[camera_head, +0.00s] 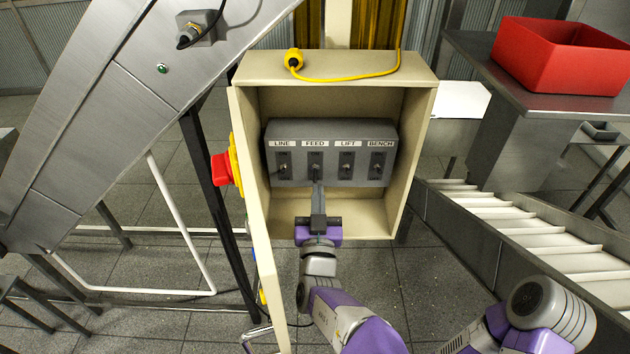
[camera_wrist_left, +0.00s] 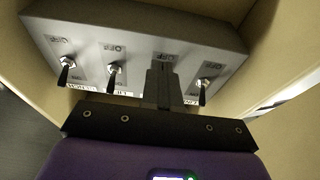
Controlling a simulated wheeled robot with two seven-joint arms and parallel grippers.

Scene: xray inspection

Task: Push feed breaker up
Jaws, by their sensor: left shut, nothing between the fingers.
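The grey breaker panel (camera_head: 330,132) sits inside an open beige cabinet, with switches labelled LINE, FEED, LIFT and BENCH. The feed breaker (camera_head: 315,167) is second from the left. My left gripper (camera_head: 318,187) is shut and empty, its fingertips at the lower part of the feed breaker. Whether they touch its lever I cannot tell. In the left wrist view, which is upside down, the left gripper's fingers (camera_wrist_left: 160,72) cover the feed lever, so its position is hidden. The neighbouring levers show on both sides. My right gripper is out of view.
The cabinet (camera_head: 418,150) walls stand close around the panel, and its door (camera_head: 262,240) hangs open at left with a red knob (camera_head: 221,168). A yellow cable (camera_head: 345,80) lies on top. A red bin (camera_head: 560,58) and a roller conveyor (camera_head: 540,240) are at right.

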